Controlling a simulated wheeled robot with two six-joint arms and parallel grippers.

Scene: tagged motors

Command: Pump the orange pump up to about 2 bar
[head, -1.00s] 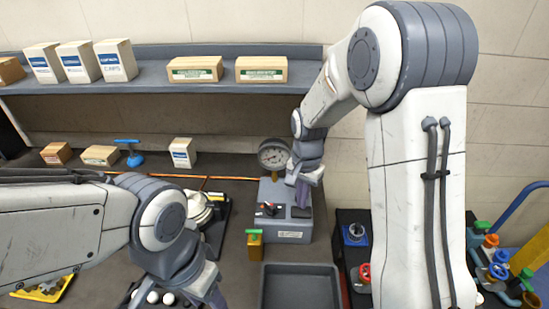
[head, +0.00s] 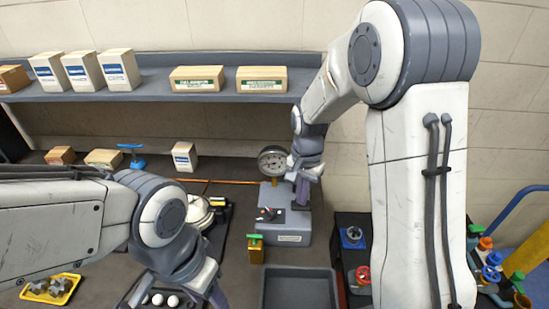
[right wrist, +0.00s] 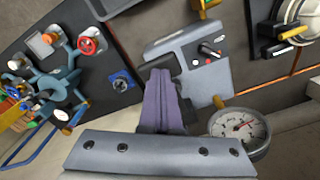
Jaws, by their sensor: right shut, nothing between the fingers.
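A small orange-yellow pump (head: 256,252) with a green T-handle stands upright in front of a grey box (head: 290,239) in the head view. A round gauge (head: 273,161) with a white dial is at the back of the box; it also shows in the right wrist view (right wrist: 238,126). Its reading is too small to tell. My right gripper (head: 302,201) is shut and empty, its purple fingers over the dark pad on the box's right side. I cannot tell whether they touch it. My left gripper (head: 205,294) is low, partly cut off; its fingers are unclear.
An empty grey tray (head: 300,270) lies in front of the box. A blue T-handled item (head: 132,155) stands at the back left. Cartons (head: 197,79) line the shelf. A dark stand with valve-like parts (head: 352,237) is to the right. A yellow tray (head: 52,289) is front left.

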